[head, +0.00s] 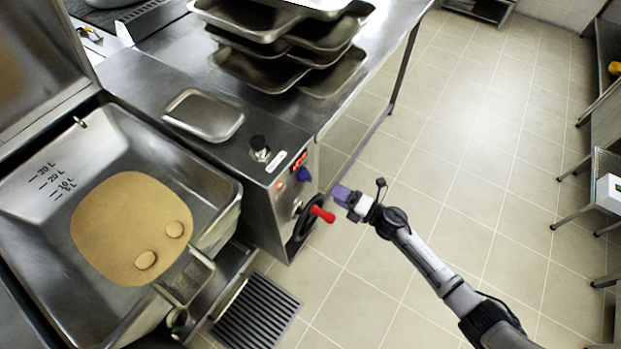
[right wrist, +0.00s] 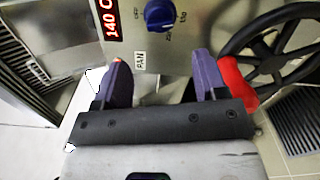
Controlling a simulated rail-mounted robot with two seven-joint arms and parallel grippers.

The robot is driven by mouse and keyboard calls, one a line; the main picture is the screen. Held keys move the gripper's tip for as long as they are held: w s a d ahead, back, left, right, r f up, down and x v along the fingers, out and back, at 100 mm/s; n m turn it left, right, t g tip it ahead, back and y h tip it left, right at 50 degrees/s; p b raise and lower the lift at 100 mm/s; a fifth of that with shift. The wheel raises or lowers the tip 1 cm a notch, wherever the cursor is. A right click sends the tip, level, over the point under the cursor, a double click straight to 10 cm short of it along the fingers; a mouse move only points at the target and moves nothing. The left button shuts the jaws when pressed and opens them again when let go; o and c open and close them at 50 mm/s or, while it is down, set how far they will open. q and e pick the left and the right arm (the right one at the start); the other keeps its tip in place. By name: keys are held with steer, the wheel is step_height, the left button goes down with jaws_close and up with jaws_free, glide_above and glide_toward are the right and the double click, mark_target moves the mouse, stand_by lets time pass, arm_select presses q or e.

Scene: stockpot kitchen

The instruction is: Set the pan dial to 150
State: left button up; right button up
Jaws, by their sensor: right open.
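In the head view the dial (head: 303,174) sits on the panel's right face, under the small display (head: 299,160). My right gripper (right wrist: 163,75) is open and empty, its two purple fingers apart and pointing toward the panel, short of the dial. In the head view it (head: 343,195) is right of the dial. My left gripper is not in view.
A black handwheel (head: 303,220) with a red handle (head: 322,214) is close below the dial; in the right wrist view the red handle (right wrist: 236,82) is beside one finger. The tilting pan (head: 150,140) holds liquid. Stacked trays (head: 285,60) stand behind.

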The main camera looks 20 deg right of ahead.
mark_target(312, 180)
steer(key=b+x, duration=0.1)
steer(key=x, duration=0.7)
steer(key=shift+w+a, duration=0.25)
steer(key=shift+w, duration=0.05)
steer(key=shift+b+x, duration=0.3)
steer(key=shift+x, duration=0.45)
steer(key=shift+w, duration=0.1)
